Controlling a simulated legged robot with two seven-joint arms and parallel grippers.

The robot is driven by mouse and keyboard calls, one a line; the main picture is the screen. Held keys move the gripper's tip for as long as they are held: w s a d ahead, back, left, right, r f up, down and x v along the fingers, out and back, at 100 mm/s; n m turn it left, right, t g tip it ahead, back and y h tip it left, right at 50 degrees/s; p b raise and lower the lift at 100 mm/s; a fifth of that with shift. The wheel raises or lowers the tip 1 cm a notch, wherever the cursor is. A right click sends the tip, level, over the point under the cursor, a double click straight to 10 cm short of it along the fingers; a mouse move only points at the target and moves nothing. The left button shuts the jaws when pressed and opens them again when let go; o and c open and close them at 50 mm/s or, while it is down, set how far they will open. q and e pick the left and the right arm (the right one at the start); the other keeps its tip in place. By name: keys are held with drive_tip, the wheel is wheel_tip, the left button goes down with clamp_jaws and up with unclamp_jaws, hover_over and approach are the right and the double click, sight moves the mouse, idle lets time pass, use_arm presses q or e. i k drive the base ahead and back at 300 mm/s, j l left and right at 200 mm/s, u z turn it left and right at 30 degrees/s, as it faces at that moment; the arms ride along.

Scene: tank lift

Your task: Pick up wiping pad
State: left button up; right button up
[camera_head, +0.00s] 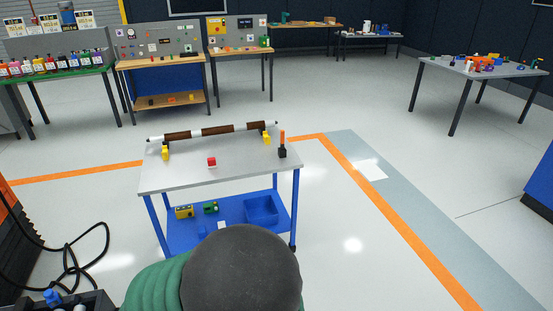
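A small red block with a white underside (211,162) sits on the grey top of the cart (238,168), near the middle. It looks like the wiping pad, but it is too small to be sure. Neither of my grippers shows in the head view. A large dark rounded shape with a green ribbed part (240,275) fills the bottom centre; I cannot tell what it is. It hides part of the cart's lower shelf.
A brown and white bar (212,131) rests on yellow supports along the cart's back edge. An orange-handled item in a black holder (282,145) stands at its right. A blue bin (261,209) is on the lower shelf. Black cable (70,262) lies left. Floor right of the cart is clear.

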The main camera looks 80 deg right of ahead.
sight(212, 161)
drive_tip(key=l+z, duration=0.15)
drive_tip(key=z, duration=1.9)
drive_tip(key=u, duration=2.35)
drive_tip(key=z, duration=2.35)
drive_tip(key=i+j, duration=0.15)
drive_tip(key=i, duration=0.45)
drive_tip(key=i+j, duration=0.15)
drive_tip(key=i, duration=0.4)
drive_tip(key=i+j, duration=0.15)
drive_tip(key=i, duration=0.45)
drive_tip(key=i+j, duration=0.15)
drive_tip(key=i, duration=0.4)
drive_tip(key=i+j+z, duration=0.1)
drive_tip(key=i, duration=0.5)
